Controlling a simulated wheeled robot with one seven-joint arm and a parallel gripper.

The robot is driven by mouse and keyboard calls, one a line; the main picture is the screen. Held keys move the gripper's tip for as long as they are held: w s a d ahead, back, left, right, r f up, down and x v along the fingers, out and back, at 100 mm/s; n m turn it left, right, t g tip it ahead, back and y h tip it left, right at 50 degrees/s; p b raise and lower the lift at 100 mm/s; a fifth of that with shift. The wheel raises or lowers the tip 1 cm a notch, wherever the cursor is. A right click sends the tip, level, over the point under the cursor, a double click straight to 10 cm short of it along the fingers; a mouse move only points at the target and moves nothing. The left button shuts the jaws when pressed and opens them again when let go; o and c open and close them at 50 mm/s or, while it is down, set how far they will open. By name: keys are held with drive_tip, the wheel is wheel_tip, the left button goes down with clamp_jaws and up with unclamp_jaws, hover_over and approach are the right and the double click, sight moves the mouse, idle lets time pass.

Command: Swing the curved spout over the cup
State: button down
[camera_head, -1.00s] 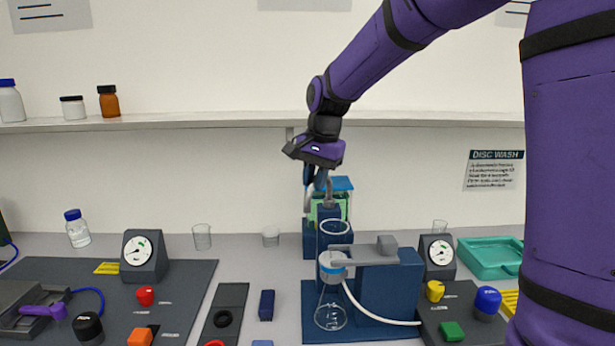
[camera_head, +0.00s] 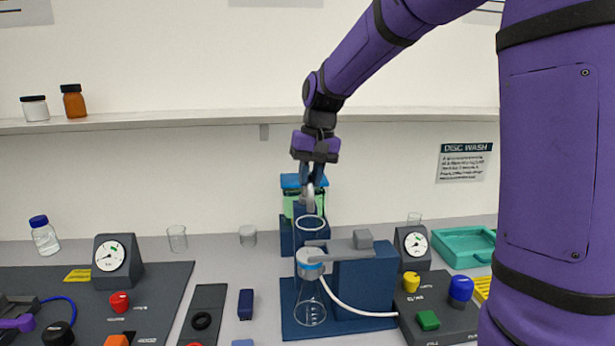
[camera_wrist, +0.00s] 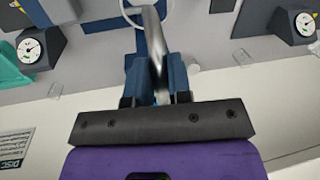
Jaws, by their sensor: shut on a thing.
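My gripper (camera_head: 312,188) is shut on the curved spout (camera_head: 309,198), a grey metal tube, at the back of the rig. In the wrist view the spout (camera_wrist: 152,45) runs up between the blue fingers (camera_wrist: 155,75). The cup (camera_head: 310,238), clear with a white rim, stands just in front of and below the spout in the head view. Its rim (camera_wrist: 169,22) shows partly at the top of the wrist view. The spout's outlet appears close to above the rim, but I cannot tell whether it is centred.
A green tank with a blue lid (camera_head: 290,181) stands behind the spout. A blue block (camera_head: 365,285) with a grey arm, a flask (camera_head: 310,312) and a white hose are at the front. Gauges (camera_head: 115,258) and a teal tray (camera_head: 465,243) stand to the sides.

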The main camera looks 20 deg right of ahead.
idle(0.4)
drive_tip(key=c, duration=1.1)
unclamp_jaws()
drive_tip(key=shift+o, duration=0.2)
drive_tip(key=shift+r, duration=0.1)
wheel_tip(320, 180, up, 10)
drive_tip(key=d, duration=0.1)
drive_tip(key=shift+s+d+r, duration=0.15)
drive_tip(key=shift+d+r, duration=0.1)
drive_tip(key=shift+d, duration=0.15)
